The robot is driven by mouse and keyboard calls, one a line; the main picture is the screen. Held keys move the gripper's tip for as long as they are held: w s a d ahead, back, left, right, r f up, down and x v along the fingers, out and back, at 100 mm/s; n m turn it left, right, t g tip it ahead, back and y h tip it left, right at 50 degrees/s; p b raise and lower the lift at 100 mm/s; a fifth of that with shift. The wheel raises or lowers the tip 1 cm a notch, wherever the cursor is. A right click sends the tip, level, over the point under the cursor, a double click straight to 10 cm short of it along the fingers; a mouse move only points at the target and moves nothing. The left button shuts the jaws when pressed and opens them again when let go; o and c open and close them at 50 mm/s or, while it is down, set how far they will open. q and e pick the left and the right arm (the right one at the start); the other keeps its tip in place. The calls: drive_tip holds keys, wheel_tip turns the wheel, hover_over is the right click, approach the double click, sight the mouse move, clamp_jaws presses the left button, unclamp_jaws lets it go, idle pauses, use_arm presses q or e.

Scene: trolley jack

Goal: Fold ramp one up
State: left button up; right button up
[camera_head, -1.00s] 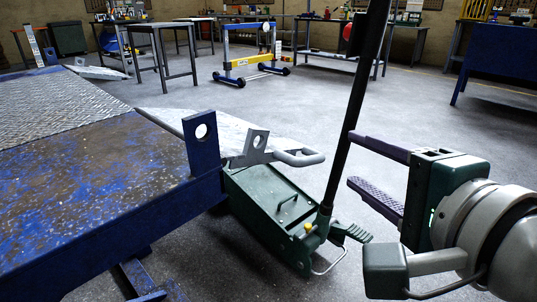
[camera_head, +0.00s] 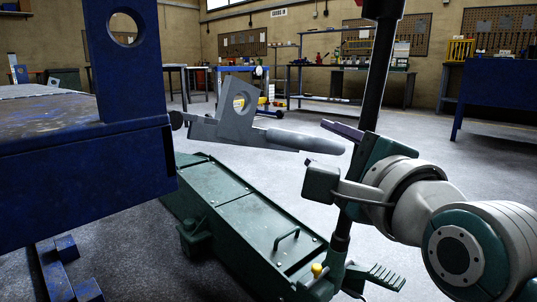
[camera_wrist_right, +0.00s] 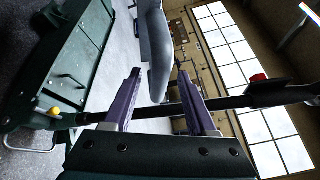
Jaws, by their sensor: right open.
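Ramp one shows in the head view as a grey bracket with a round hole (camera_head: 236,115) and a thick grey bar (camera_head: 300,141), beside the blue platform's end post (camera_head: 122,60). I see it nearly edge-on, so its plate is hidden. My right gripper (camera_head: 342,131) is just right of the bar's rounded end, by the black pole; one purple finger shows. In the right wrist view, the gripper (camera_wrist_right: 160,85) is open, with the grey bar (camera_wrist_right: 153,45) between or beyond its fingers. I cannot tell whether they touch. My left gripper is out of view.
The green trolley jack (camera_head: 245,215) stands on the floor below the ramp. Its tall black pole (camera_head: 376,75) rises close to my right gripper and crosses the wrist view. The blue platform (camera_head: 80,165) fills the left. Benches stand far behind; open floor lies between.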

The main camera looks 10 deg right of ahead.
drive_tip(key=w+b, duration=0.1)
drive_tip(key=w, duration=0.2)
drive_tip(key=shift+w+a+f+b, duration=0.1)
drive_tip(key=shift+w+a+b, duration=0.05)
drive_tip(key=shift+w+b, duration=0.25)
drive_tip(key=shift+w, duration=0.35)
drive_tip(key=c, duration=0.9)
clamp_jaws()
drive_tip(key=shift+r, duration=0.25)
